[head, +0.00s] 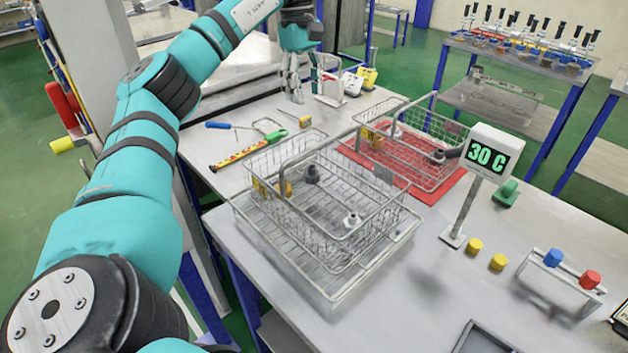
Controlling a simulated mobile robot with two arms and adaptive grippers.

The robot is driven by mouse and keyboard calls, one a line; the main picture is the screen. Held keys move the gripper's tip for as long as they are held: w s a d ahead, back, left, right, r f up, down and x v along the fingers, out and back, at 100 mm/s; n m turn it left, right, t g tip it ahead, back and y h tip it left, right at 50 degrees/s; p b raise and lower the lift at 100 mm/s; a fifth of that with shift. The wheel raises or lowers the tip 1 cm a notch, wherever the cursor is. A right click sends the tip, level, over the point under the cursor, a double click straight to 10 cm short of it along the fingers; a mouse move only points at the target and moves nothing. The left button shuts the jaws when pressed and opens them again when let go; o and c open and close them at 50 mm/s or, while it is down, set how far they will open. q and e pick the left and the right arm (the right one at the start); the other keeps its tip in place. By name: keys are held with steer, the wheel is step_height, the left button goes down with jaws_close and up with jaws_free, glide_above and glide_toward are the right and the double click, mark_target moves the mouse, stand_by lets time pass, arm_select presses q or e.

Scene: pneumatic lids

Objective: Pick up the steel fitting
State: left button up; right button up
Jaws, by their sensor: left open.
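A pale, steel-coloured fitting (352,220) lies in the near wire basket (330,240), toward its right end. A dark grey fitting (312,174) and a brass-yellow fitting (284,188) lie in the same basket. My left gripper (291,92) is open and empty, fingers pointing down over the far part of the table, well beyond the near basket. My right gripper is not in view.
A second wire basket (425,172) with fittings stands on a red mat (435,193). A display post (463,215) reading 30 C stands to the right. Yellow caps (475,246), a small rack (560,270) with blue and red knobs, and a level (238,157) are on the table.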

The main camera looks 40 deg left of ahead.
arm_select(q)
step_height(320, 180, down, 2)
steer(key=b, duration=0.4)
glide_toward(312, 167)
steer(key=f, duration=0.3)
steer(key=shift+s+d, duration=0.1)
steer(key=shift+d, duration=0.2)
steer(key=shift+d+f, duration=0.1)
steer(key=shift+f, duration=0.5)
step_height(312, 167, down, 5)
steer(key=shift+f+p, duration=0.1)
steer(key=shift+p, duration=0.6)
steer(key=shift+d, duration=0.1)
jaws_close()
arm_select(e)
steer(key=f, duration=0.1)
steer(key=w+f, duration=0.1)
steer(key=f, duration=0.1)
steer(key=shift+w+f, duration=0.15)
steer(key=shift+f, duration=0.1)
